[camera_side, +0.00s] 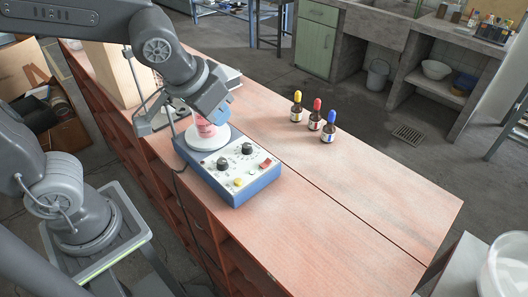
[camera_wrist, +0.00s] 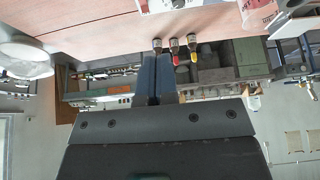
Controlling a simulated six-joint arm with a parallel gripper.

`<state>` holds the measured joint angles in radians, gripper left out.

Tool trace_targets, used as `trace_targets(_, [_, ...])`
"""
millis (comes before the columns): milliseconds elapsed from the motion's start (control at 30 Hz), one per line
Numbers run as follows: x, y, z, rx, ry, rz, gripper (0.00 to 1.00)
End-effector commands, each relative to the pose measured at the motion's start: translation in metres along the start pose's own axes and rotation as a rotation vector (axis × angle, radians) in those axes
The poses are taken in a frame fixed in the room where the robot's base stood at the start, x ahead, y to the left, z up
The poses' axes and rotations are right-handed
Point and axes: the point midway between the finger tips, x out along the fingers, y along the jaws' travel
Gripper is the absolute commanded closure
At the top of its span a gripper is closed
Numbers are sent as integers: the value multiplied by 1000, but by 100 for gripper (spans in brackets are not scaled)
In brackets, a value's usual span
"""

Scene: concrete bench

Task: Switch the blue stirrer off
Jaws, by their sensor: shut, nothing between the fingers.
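The blue stirrer (camera_side: 236,190) sits on the bench in the side view, with a pale sloping front panel. The panel carries two black knobs (camera_side: 247,148), a red switch (camera_side: 265,164) and a yellow button (camera_side: 238,182). I cannot tell which way the switch is set. A glass vessel with pink contents (camera_side: 207,128) stands on its round white plate (camera_side: 208,143). My gripper is above and behind the stirrer in the side view, its fingertips mostly hidden. In the wrist view my gripper (camera_wrist: 157,57) shows two blue fingers, closed together and empty.
Three dropper bottles with yellow, red and blue caps (camera_side: 314,121) stand on the bench right of the stirrer. A cardboard-coloured box (camera_side: 108,72) stands at the back left. A dark cable runs along the bench's left edge. The bench's front right is clear.

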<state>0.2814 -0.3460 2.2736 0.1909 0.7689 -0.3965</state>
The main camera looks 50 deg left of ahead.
Motion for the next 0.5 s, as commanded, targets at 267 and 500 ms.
trace_targets(267, [20, 31, -14, 7, 2, 6, 100])
trace_targets(500, [21, 32, -14, 6, 4, 6, 100])
